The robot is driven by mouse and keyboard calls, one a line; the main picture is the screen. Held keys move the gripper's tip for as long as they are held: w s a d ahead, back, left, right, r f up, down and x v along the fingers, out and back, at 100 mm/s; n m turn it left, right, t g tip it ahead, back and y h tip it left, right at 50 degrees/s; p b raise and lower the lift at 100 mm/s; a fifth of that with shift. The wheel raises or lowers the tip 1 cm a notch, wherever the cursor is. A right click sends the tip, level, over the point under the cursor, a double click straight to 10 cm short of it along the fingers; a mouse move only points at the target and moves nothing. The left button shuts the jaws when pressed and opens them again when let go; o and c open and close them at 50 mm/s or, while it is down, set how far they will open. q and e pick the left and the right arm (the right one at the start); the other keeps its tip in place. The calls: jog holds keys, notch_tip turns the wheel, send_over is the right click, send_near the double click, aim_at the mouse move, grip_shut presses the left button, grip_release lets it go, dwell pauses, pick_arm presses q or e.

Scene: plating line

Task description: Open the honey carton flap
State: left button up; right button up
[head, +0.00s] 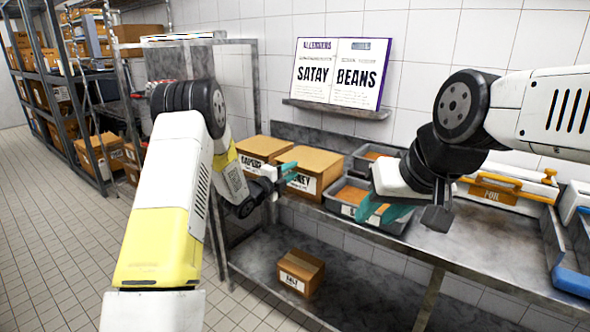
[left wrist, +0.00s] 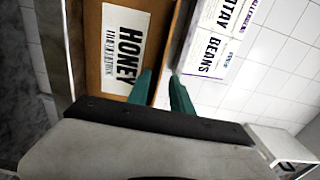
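The honey carton (head: 313,163) is a brown box with a white HONEY label, standing on the steel counter. Its top looks closed in the head view. My left gripper (head: 287,172) is at the carton's left front upper edge, partly covering the label. In the left wrist view the honey carton (left wrist: 98,80) fills the upper left. The left gripper's teal fingers (left wrist: 162,92) are apart, with a brown edge strip of the carton between them; I cannot tell whether they touch it. My right gripper (head: 384,211) is open and empty in front of the grey tubs.
Another carton (head: 262,148) stands left of the honey carton. Grey tubs (head: 349,193) with orange contents stand to its right. A recipe book (head: 342,72) rests on a wall ledge. A small carton (head: 300,272) lies on the lower shelf. A white case with an orange handle (head: 497,195) is at right.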

pick_arm(q)
jog(key=shift+x, duration=1.2)
grip_shut()
dwell(0.6)
